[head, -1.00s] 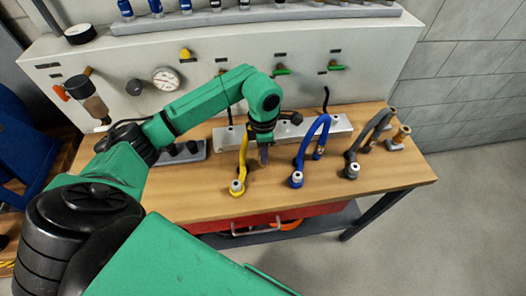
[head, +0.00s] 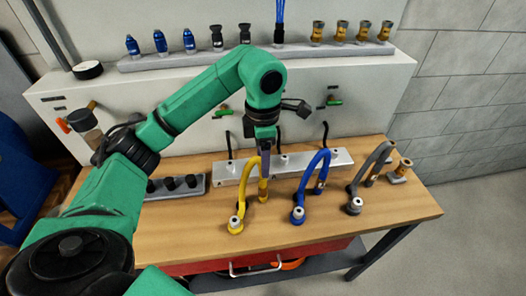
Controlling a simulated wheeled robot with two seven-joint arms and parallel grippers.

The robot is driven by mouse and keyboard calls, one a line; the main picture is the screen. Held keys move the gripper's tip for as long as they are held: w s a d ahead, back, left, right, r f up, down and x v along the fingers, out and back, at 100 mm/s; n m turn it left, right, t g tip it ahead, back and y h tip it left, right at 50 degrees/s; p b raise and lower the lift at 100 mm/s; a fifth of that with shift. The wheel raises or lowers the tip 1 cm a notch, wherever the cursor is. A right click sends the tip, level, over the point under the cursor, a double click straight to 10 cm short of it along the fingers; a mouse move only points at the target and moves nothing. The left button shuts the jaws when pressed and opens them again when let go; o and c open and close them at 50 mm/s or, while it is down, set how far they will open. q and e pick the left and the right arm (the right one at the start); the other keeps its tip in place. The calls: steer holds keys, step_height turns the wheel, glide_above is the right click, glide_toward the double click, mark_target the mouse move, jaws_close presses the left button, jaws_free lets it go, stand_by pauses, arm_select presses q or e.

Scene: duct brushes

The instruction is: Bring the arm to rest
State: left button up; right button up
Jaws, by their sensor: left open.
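My left arm comes in from the left over the wooden bench (head: 200,240). My left gripper (head: 266,172) points down close to the yellow hose (head: 243,190), and it is open. The hose shows no sign of being held, though how close the fingers are to it is hard to tell. The blue hose (head: 304,180) and the grey hose (head: 367,170) stand as arches to the right of the gripper. My right gripper is not in view.
A metal block (head: 228,168) with black hooked stems stands behind the hoses. A grey rail (head: 150,63) above holds blue, black and brass fittings. The bench's front left is clear.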

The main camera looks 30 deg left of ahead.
arm_select(q)
step_height(320, 180, up, 3)
steer(key=shift+f, duration=0.2)
